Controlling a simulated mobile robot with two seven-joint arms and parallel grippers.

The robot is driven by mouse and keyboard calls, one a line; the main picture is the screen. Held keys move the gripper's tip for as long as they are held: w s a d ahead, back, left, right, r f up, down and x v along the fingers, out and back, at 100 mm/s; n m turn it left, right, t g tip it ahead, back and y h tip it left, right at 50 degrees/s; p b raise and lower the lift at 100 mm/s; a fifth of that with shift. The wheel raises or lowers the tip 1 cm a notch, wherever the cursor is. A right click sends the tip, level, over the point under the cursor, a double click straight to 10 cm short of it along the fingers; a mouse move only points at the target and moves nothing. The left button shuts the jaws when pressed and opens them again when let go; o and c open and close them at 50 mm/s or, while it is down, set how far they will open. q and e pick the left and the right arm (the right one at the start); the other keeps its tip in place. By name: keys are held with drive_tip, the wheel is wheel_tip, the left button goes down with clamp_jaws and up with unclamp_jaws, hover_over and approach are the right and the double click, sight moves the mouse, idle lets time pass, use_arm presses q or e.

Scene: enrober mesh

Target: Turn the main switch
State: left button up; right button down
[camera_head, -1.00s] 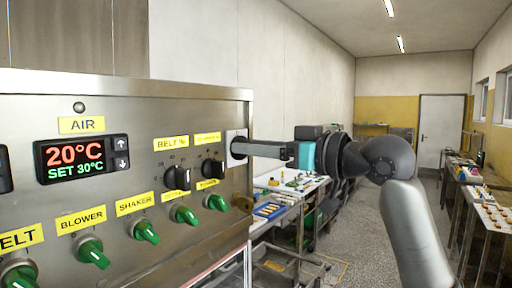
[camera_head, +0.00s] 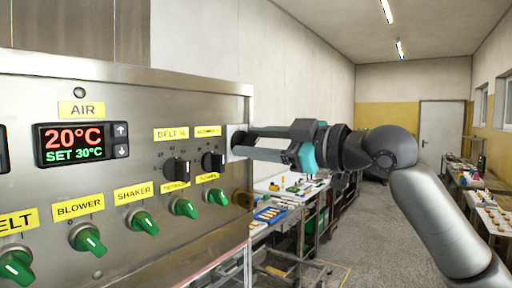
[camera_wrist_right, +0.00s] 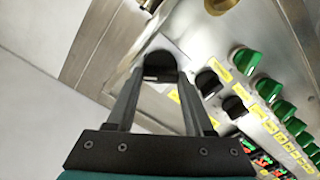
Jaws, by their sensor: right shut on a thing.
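The main switch is a black rotary knob (camera_wrist_right: 160,64) on a light plate at the right end of the steel control panel (camera_head: 160,105). In the head view the fingers mostly cover this switch (camera_head: 238,138). My right gripper (camera_head: 239,144) reaches it from the right, with one finger above the other. In the right wrist view the fingers of my right gripper (camera_wrist_right: 162,78) stand on both sides of the knob and are shut on it. My left gripper is not in view.
Several green knobs (camera_head: 143,222) and two black dials (camera_head: 176,169) sit on the panel close to the gripper. The display (camera_head: 80,143) reads 20°C, set 30°C. A brass-coloured fitting (camera_wrist_right: 218,5) is near the switch. Tables with small items (camera_head: 290,185) stand behind my arm.

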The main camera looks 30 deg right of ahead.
drive_tip(key=n+b, duration=0.1)
drive_tip(key=n, duration=0.4)
drive_tip(key=shift+f+n, duration=0.15)
drive_tip(key=shift+n, duration=0.15)
drive_tip(key=n, duration=0.5)
drive_tip(key=shift+f, duration=0.1)
drive_tip(key=shift+a+n, duration=0.1)
drive_tip(key=shift+n, duration=0.2)
drive_tip(key=shift+c, duration=1.4)
unclamp_jaws()
drive_tip(key=shift+b, duration=0.35)
drive_tip(key=b+v, duration=1)
drive_tip(key=v, duration=0.5)
drive_tip(key=shift+b, duration=0.4)
